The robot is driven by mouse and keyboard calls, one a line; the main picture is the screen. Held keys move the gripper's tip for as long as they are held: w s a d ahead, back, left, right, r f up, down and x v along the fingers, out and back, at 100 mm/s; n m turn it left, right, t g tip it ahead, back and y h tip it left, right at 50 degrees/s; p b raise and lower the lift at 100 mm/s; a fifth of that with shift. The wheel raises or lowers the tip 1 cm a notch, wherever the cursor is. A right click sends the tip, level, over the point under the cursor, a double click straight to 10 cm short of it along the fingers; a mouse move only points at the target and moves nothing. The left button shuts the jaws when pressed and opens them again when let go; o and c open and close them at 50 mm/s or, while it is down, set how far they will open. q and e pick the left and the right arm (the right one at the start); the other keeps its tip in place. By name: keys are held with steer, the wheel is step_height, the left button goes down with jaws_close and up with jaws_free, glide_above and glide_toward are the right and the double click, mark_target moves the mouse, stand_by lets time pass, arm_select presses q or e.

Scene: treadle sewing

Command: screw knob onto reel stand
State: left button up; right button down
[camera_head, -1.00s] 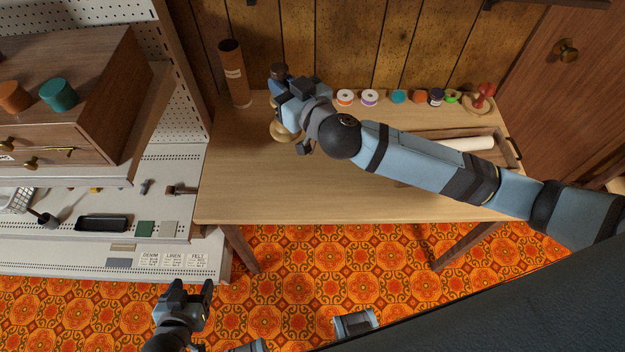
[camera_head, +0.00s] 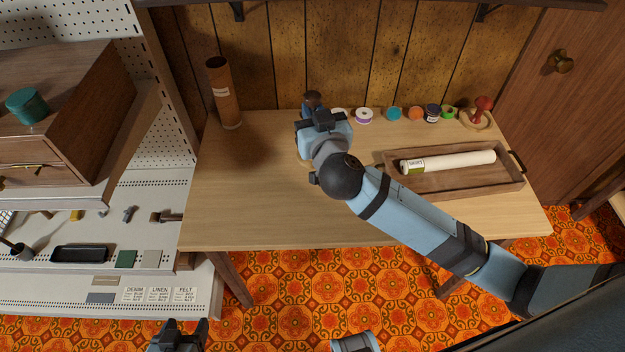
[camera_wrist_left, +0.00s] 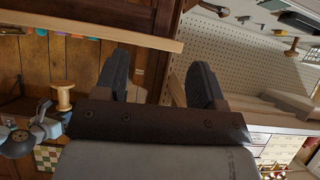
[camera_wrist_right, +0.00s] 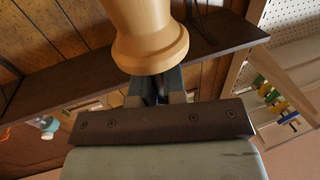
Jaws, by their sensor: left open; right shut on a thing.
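My right gripper (camera_head: 316,118) is over the back of the table, shut on a turned pale wooden piece. In the right wrist view the fingers (camera_wrist_right: 158,88) grip it just beyond its rounded flange (camera_wrist_right: 150,50). A spool-shaped wooden piece (camera_wrist_left: 63,97) shows beside the right arm in the left wrist view. My left gripper (camera_head: 182,330) is open and empty, low in front of the table.
A red mushroom-shaped thing (camera_head: 483,104) stands on a round wooden base at the table's back right. Several thread spools (camera_head: 394,113) line the back. A tray (camera_head: 455,184) holds a white roll. A cardboard tube (camera_head: 224,95) stands back left. The front left tabletop is clear.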

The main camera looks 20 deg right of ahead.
step_height(320, 180, down, 12)
steer(key=b, duration=0.3)
steer(key=shift+f+b, duration=0.1)
steer(key=shift+b, duration=0.3)
steer(key=shift+f, duration=0.15)
arm_select(q)
steer(key=shift+w+d+f+n, duration=0.15)
steer(key=shift+w+d+f, duration=0.05)
steer(key=shift+f, duration=0.45)
steer(key=shift+w+d+f+n, duration=0.15)
steer(key=shift+w+d+f, duration=0.05)
steer(key=shift+f, duration=0.4)
steer(key=shift+s+a+f+b, duration=0.1)
steer(key=shift+f+b, duration=0.45)
steer(key=shift+b, duration=0.4)
arm_select(e)
step_height(320, 180, down, 4)
steer(key=shift+f, duration=0.1)
arm_select(q)
steer(key=shift+r, duration=0.1)
arm_select(e)
steer(key=shift+f, duration=0.15)
steer(key=c, duration=1.2)
jaws_free()
